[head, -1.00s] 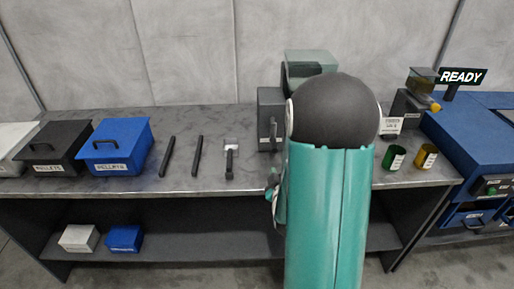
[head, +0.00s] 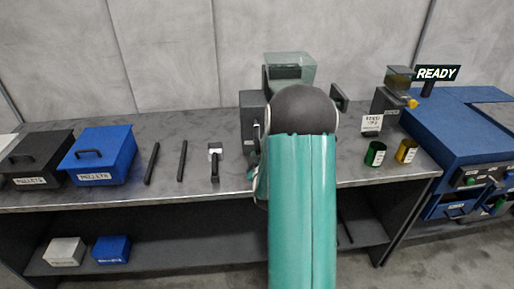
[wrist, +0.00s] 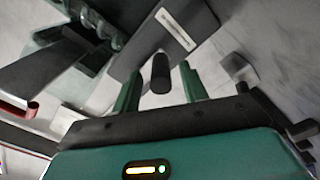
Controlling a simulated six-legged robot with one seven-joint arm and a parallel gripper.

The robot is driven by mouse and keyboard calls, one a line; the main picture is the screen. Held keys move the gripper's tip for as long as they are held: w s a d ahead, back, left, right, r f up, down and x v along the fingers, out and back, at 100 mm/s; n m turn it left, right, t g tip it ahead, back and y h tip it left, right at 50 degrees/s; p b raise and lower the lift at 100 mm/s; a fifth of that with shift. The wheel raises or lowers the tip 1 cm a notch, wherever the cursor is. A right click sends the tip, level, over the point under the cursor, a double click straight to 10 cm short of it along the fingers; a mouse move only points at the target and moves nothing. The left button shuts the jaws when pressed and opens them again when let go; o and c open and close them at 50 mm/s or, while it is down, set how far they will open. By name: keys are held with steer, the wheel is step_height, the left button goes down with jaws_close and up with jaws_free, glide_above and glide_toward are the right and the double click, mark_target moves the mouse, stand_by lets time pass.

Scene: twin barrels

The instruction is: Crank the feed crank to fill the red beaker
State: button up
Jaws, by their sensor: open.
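In the wrist view, my gripper (wrist: 161,70) is open, with its two green fingers apart. A dark cylindrical handle (wrist: 161,76), which looks like the feed crank's knob, shows between the fingers; I cannot tell whether they touch it. Behind it is a dark grey panel with a white label (wrist: 178,30). In the head view, the grey machine (head: 250,122) with its clear greenish hopper (head: 290,66) stands on the bench, and my arm hides much of it. A red edge (wrist: 16,108) shows at the left of the wrist view; I cannot tell whether it is the red beaker.
Green (head: 375,154) and yellow (head: 406,151) beakers stand right of my arm. A small dispenser (head: 394,95) and a blue machine with a READY sign (head: 436,73) are beyond. Left are black (head: 36,158) and blue (head: 103,155) lidded boxes and several dark tools.

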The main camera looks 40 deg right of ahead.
mark_target(257, 137)
steer(key=shift+x, duration=1.35)
steer(key=shift+a, duration=0.1)
jaws_close()
